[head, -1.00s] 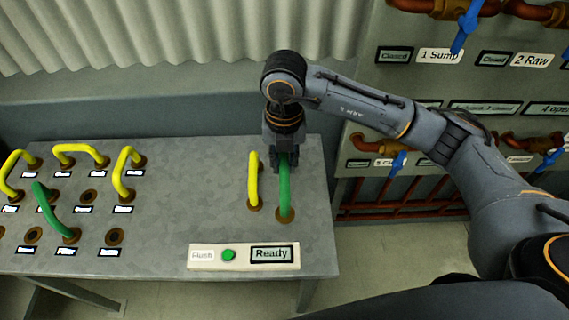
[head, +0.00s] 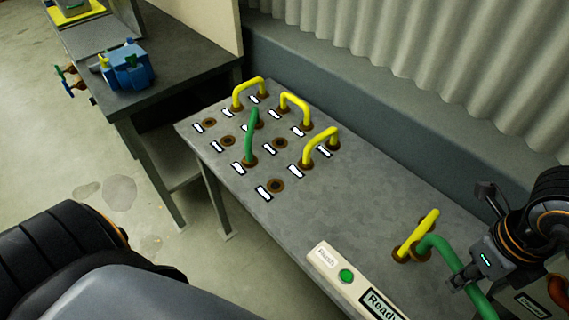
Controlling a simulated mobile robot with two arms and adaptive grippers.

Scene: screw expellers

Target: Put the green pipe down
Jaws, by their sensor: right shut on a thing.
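A green pipe (head: 438,242), bent at the top, is at the lower right of the head view, at the right part of the grey table (head: 370,200). My right gripper (head: 466,275) is shut on it. Its visible end is close to a brown socket beside a short yellow pipe (head: 418,232); I cannot tell whether it sits in the socket. Its other end runs toward the bottom edge, partly hidden by the gripper. A second green pipe (head: 250,135) stands among the sockets at the table's far left part. My left gripper is out of view.
Several yellow pipes (head: 295,103) stand in labelled sockets near the second green pipe. An empty socket (head: 276,186) lies nearer. A white panel (head: 328,262) with a green button lies on the front edge. A dark bench (head: 175,75) with a blue device (head: 127,68) stands left.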

